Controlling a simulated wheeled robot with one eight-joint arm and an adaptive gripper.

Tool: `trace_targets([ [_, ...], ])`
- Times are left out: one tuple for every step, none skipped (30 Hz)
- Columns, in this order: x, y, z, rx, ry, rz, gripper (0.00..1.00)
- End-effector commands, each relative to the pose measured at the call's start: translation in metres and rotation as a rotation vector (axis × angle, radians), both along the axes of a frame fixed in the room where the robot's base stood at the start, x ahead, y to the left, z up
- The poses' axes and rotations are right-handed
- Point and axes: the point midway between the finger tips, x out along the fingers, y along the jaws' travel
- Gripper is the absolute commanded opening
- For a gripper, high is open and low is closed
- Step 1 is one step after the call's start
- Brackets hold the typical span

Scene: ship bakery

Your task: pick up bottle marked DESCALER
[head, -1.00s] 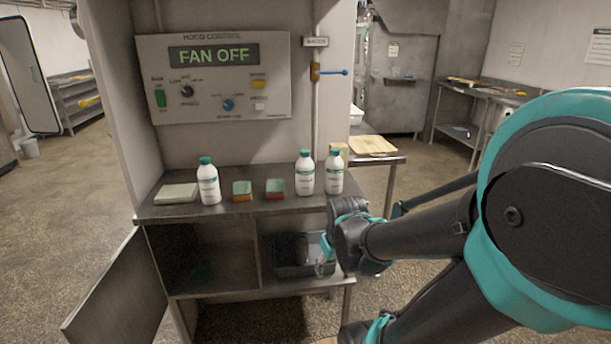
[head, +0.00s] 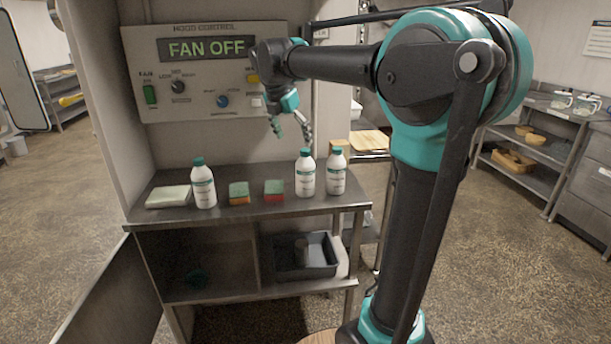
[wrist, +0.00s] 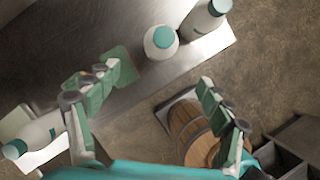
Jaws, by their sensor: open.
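Three white bottles with teal caps stand upright on the metal counter: a left bottle (head: 203,186), a middle bottle (head: 305,175) and a right bottle (head: 336,174). Their label print is too small to read, so I cannot tell which is marked DESCALER. My gripper (head: 293,138) is open and empty, pointing down above the counter, just above and left of the middle bottle in the head view. In the wrist view, two bottles show at the top (wrist: 160,42) (wrist: 207,20), beyond the spread fingers (wrist: 155,85). Another bottle (wrist: 38,136) is partly behind the left finger.
Two sponges (head: 239,193) (head: 274,190) lie between the left and middle bottles. A pale flat block (head: 168,197) lies at the left. The control panel (head: 195,70) rises behind the counter (head: 240,216). A dark bin (head: 322,258) sits on the shelf below.

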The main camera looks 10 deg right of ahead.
Motion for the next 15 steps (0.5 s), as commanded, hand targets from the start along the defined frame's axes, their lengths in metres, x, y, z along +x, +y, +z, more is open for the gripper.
trace_targets([
  [0.002,-0.001,-0.003,-0.004,0.002,0.007,0.80],
  [0.003,-0.002,-0.006,-0.004,0.002,0.008,0.80],
  [0.004,-0.003,-0.012,-0.004,0.002,0.008,0.80],
  [0.006,-0.005,-0.017,-0.004,0.002,0.007,0.80],
  [0.007,-0.006,-0.023,-0.003,0.002,0.006,0.80],
  [0.009,-0.009,-0.030,-0.003,0.001,0.005,0.80],
  [0.011,-0.010,-0.036,-0.002,0.002,0.005,0.80],
  [0.013,-0.012,-0.041,-0.002,0.002,0.004,0.80],
  [0.015,-0.014,-0.049,-0.002,0.002,0.005,0.80],
  [0.017,-0.016,-0.054,-0.002,0.002,0.005,0.80],
  [0.018,-0.017,-0.060,-0.002,0.002,0.005,0.80],
  [0.020,-0.019,-0.067,-0.002,0.002,0.005,0.80],
  [0.022,-0.021,-0.073,-0.002,0.002,0.004,0.80],
  [0.024,-0.022,-0.078,-0.002,0.002,0.004,0.80],
  [0.026,-0.024,-0.085,-0.001,0.002,0.003,0.80],
])
